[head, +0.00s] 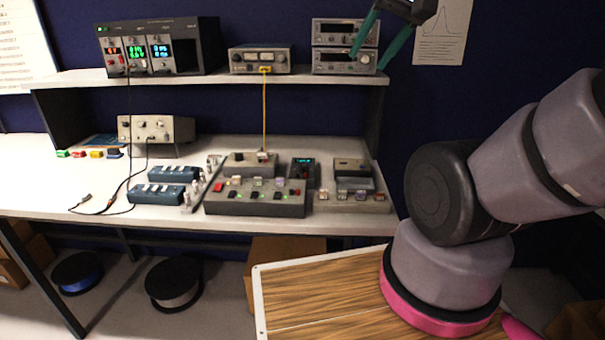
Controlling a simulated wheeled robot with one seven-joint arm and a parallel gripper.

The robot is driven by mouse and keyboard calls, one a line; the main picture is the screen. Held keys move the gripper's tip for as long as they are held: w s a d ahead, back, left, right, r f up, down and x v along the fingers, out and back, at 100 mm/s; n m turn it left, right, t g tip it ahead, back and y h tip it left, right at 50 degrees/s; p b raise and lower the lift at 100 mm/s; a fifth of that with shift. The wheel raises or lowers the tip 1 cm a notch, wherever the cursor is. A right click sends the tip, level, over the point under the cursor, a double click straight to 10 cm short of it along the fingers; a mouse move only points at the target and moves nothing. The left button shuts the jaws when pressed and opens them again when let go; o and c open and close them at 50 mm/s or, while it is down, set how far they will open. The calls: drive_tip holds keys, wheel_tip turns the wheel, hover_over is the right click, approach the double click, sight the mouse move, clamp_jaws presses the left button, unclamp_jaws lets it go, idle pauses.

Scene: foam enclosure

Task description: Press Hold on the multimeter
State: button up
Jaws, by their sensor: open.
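A small dark device with a lit teal display (302,168) stands on the bench among the grey boxes and looks like the multimeter. Its buttons are too small to read, so I cannot pick out Hold. My gripper (368,61) is at the top of the head view, right of centre, with two teal fingers spread apart and nothing between them. It is in front of the two stacked bench instruments (343,61) on the shelf, well above the small device in the picture. I cannot tell how far it is from the shelf.
A grey button panel (255,204) lies in front of the small device, and a grey unit (353,182) stands to its right. A yellow cable (265,110) hangs from a shelf instrument (260,58). The shelf (215,79) overhangs the back. The front-left bench (35,180) is clear.

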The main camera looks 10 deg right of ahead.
clamp_jaws()
idle(1.5)
